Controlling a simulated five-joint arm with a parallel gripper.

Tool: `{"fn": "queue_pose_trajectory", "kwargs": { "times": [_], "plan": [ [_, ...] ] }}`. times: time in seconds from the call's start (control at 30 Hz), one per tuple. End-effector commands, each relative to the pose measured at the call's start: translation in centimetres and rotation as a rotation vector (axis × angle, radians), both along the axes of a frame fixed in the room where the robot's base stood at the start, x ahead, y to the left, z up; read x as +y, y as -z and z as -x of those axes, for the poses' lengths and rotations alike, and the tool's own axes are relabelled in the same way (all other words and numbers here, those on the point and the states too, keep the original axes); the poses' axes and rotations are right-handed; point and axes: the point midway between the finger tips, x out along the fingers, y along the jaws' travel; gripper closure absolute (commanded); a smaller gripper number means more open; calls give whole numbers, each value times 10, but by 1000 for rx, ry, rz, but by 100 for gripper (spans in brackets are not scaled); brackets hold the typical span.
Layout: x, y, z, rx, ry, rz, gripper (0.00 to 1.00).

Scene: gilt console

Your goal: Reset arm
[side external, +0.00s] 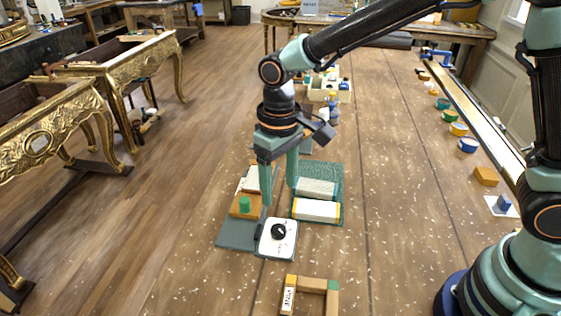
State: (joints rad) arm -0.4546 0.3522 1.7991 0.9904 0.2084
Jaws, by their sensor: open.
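My gripper (279,188) points down over the workbench, its two teal fingers apart with nothing between them. The fingertips are above the area between a grey board at left and a green mat at right. The grey board (235,236) carries a wooden block with a green peg (245,205). A white plate with a black knob (278,232) lies just in front of the fingers. The green mat (335,180) holds two pale rolls or blocks (316,210). My gripper and arm hide part of what lies behind them.
A wooden U-shaped frame (312,285) lies at the front. Several coloured round tins (458,129) line the right side by a long rail. A wooden block (486,176) and a blue piece on a white card (502,206) are near my base. The bench between is mostly clear, with scattered shavings.

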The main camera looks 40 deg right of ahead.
Motion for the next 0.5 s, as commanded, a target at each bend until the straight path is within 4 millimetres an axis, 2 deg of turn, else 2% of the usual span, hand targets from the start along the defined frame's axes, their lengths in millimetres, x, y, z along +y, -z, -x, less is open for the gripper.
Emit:
{"fn": "queue_pose_trajectory", "kwargs": {
  "times": [0.37, 0.5],
  "plan": [
    [0, -4, 0, 0, 0, 0, 29],
    [-9, -13, 0, -18, 12, -9, 29]
  ]
}}
